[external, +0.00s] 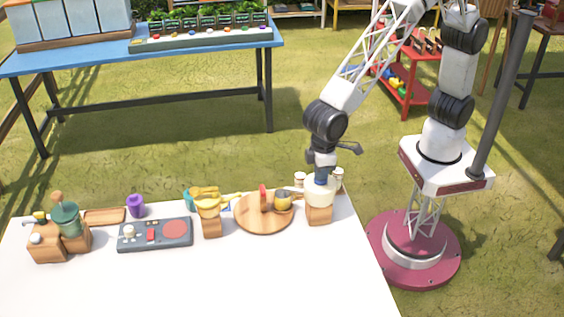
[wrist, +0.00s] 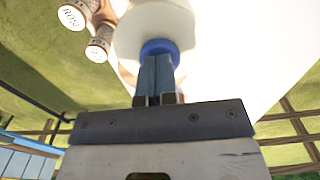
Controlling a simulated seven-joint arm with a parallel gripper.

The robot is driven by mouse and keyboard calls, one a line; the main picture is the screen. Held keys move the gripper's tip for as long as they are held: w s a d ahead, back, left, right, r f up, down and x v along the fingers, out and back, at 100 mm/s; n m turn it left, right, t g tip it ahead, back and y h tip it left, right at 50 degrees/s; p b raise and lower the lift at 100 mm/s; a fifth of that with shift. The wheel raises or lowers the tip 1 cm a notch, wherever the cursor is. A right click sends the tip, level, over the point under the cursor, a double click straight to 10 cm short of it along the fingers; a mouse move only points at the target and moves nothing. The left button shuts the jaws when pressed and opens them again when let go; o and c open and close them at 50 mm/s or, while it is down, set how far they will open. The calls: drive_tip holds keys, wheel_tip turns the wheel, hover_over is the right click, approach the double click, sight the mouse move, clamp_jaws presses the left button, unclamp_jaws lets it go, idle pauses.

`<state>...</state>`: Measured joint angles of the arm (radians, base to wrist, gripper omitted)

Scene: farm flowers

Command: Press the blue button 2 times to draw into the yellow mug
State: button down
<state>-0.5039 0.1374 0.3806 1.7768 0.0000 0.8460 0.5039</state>
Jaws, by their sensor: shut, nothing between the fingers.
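My gripper (wrist: 157,66) is shut, with its two fingers together and pointing at the blue button (wrist: 158,47). The fingertips overlap the button in the wrist view; I cannot tell whether they touch it. The button sits on a white rounded dispenser (wrist: 150,22), which also shows on a wooden base (external: 319,215) at the table's right end. In the external view my gripper (external: 321,178) is directly above this dispenser. A small yellow rounded vessel, apparently the yellow mug (external: 284,201), is on the round wooden board to the left of the dispenser.
The round board (external: 262,224) also bears a red item (external: 263,198). Labelled jars (wrist: 73,16) stand close to the dispenser. A yellow-topped stand (external: 208,208), a grey panel (external: 140,243), a purple cup (external: 136,204) and a green dispenser (external: 66,220) are farther left. The table's front (external: 250,285) is clear.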

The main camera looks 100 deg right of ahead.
drive_tip(key=shift+r, duration=1.65)
drive_tip(key=shift+f, duration=1.45)
idle(2.5)
drive_tip(key=shift+r, duration=1.45)
idle(1.0)
